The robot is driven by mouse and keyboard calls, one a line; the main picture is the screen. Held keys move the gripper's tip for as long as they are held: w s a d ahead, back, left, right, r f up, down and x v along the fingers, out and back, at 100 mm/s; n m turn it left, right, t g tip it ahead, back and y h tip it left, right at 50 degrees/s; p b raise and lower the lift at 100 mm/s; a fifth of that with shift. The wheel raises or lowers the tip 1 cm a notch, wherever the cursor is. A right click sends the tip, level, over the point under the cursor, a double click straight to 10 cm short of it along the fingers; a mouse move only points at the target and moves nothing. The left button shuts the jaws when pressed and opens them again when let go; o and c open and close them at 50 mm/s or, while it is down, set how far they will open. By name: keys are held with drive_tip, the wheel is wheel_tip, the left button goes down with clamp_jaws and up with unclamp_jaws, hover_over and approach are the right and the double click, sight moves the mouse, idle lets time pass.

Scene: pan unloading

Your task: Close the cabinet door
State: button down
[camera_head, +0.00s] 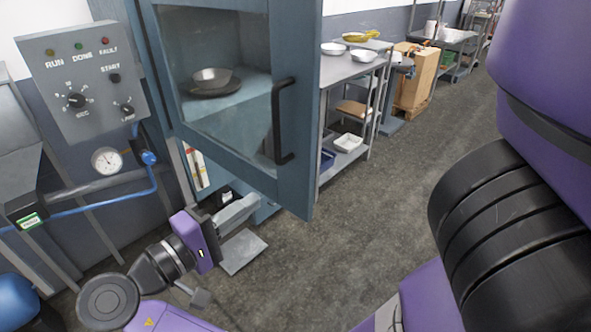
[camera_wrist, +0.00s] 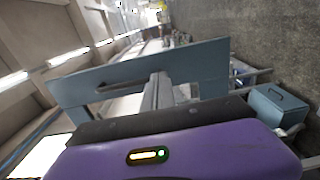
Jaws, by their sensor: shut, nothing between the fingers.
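The blue-grey cabinet door (camera_head: 232,140) has a glass window and a black vertical handle (camera_head: 283,120) near its right edge. It stands swung out; how wide is hard to tell. Through the glass a metal bowl (camera_head: 211,76) shows on a dark pan (camera_head: 215,88). My gripper (camera_head: 252,203) is low, by the door's bottom edge, pointing right, shut and empty. In the wrist view its fingers (camera_wrist: 157,82) reach up to the door panel (camera_wrist: 205,68), with the handle left of them. Whether they touch the door is unclear.
A control panel (camera_head: 85,80) with knobs and a gauge (camera_head: 107,160) with a blue hose stand left of the door. A metal table (camera_head: 345,66) with pans stands behind it at right. Grey floor (camera_head: 390,190) is clear right of the door.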

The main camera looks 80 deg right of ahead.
sight(305, 166)
drive_tip(key=p+x, duration=0.6)
drive_tip(key=x, duration=0.7)
drive_tip(key=shift+s+d, duration=0.15)
drive_tip(key=shift+d, duration=0.05)
drive_tip(key=shift+d, duration=0.1)
